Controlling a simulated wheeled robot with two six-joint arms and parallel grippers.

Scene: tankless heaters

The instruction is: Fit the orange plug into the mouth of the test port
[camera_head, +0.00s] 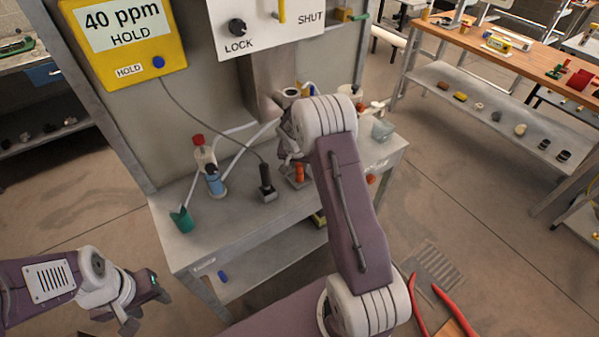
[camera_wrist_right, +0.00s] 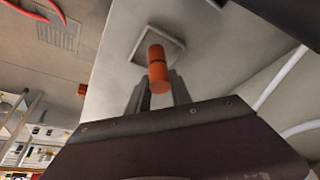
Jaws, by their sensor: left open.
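The orange plug (camera_head: 299,173) shows as a small cylinder at a shallow square tray (camera_wrist_right: 174,46) on the grey bench. In the right wrist view the plug (camera_wrist_right: 158,70) has a dark ring and lies between the fingertips of my right gripper (camera_wrist_right: 160,88). I cannot tell whether the fingers touch it. In the head view my right gripper (camera_head: 289,158) is partly hidden by its own arm. A grey round fitting (camera_head: 290,93) below the panel may be the test port; I cannot be sure. My left gripper (camera_head: 143,303) is open and empty, left of the bench.
White tubes run behind. A yellow meter (camera_head: 125,72) reads 40 ppm HOLD. The bench's front left is clear.

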